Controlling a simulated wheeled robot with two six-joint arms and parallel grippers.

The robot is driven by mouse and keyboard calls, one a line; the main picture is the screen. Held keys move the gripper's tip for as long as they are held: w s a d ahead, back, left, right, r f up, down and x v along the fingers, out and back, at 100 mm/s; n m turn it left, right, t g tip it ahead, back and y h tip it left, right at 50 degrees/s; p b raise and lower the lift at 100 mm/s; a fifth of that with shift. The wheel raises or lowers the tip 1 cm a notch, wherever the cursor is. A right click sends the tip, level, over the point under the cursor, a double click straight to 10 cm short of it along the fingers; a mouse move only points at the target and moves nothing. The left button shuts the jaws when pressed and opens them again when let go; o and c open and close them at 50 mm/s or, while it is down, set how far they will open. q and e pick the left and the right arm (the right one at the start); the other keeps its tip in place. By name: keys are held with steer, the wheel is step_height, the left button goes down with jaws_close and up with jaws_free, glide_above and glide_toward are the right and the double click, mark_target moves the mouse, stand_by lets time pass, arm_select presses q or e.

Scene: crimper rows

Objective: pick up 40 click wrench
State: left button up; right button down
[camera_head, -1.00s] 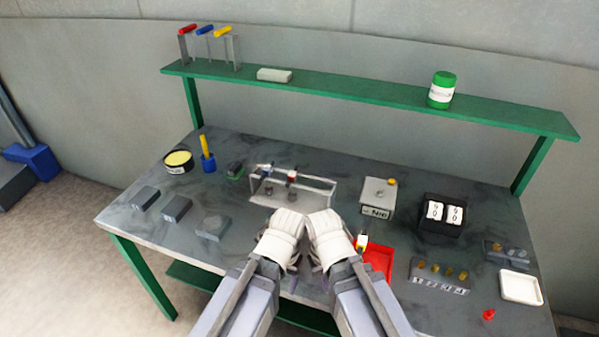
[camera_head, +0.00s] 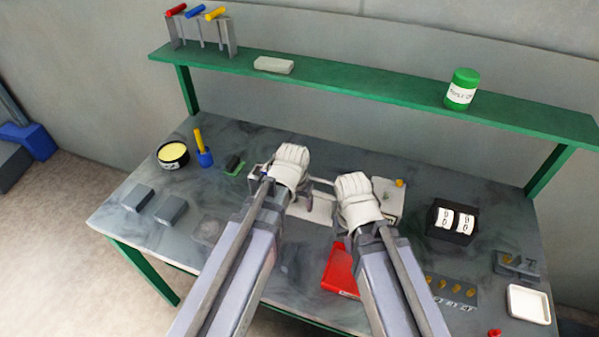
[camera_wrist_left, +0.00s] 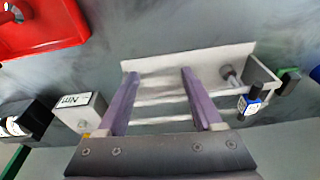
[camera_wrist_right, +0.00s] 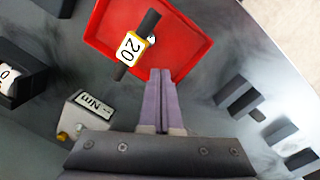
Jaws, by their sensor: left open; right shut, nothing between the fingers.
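A white rack (camera_head: 310,207) stands mid-bench, partly behind my left gripper. In the left wrist view the rack (camera_wrist_left: 190,60) lies below the fingers, and a dark wrench with a blue band (camera_wrist_left: 247,102) sits at its right end. Its number is too small to read. I cannot make out a wrench marked 40. My left gripper (camera_wrist_left: 158,70) is open over the rack, with no wrench visible between its fingers. A wrench with a yellow band marked 20 (camera_wrist_right: 130,48) lies in the red tray (camera_wrist_right: 188,25). My right gripper (camera_wrist_right: 162,72) is shut and empty near that tray.
A box marked Nm (camera_wrist_right: 90,105) and a black counter block (camera_head: 453,222) stand right of the rack. A block with several brass pegs (camera_head: 450,290) and a white dish (camera_head: 528,304) are further right. Grey blocks (camera_head: 172,209) lie left. The green shelf (camera_head: 360,84) spans the back.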

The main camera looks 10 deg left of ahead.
arm_select(q)
steer(key=w+a+r+p, duration=0.1)
steer(key=w, duration=0.2)
steer(key=w+a+r+t+p, duration=0.1)
steer(key=w+a+r, duration=0.1)
steer(key=w, duration=0.1)
steer(key=w+a+r+t+p, duration=0.1)
steer(key=w+r, duration=0.1)
steer(key=shift+w+a+n, duration=0.15)
steer(key=shift+w+n, duration=0.25)
steer(key=shift+w, duration=0.1)
steer(key=shift+h, duration=0.3)
steer(key=b+x, duration=0.7)
steer(key=x, duration=0.1)
steer(key=shift+f+b, duration=0.1)
steer(key=shift+b, duration=0.25)
steer(key=shift+c, duration=0.4)
jaws_close()
